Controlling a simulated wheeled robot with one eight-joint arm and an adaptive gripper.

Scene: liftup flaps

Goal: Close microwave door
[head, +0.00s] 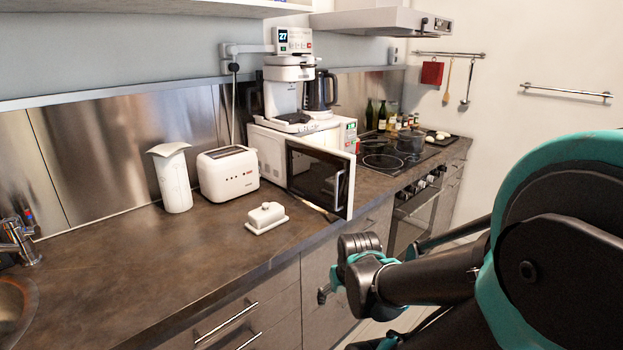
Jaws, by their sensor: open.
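The white microwave (268,150) stands on the counter against the back wall. Its door (318,175) is swung open toward the front of the counter, with a dark window and a light handle (338,190) at its free edge. My gripper (325,293) is in front of the counter edge, below and in front of the door, and apart from it. It is small and partly hidden by my own black and teal arm, and nothing shows in it.
A coffee machine (290,90) sits on the microwave. A toaster (228,173), a white canister (172,178) and a butter dish (267,217) stand left of the door. A wooden-looking utensil (312,208) lies near the door's base. The stove (385,160) is to the right.

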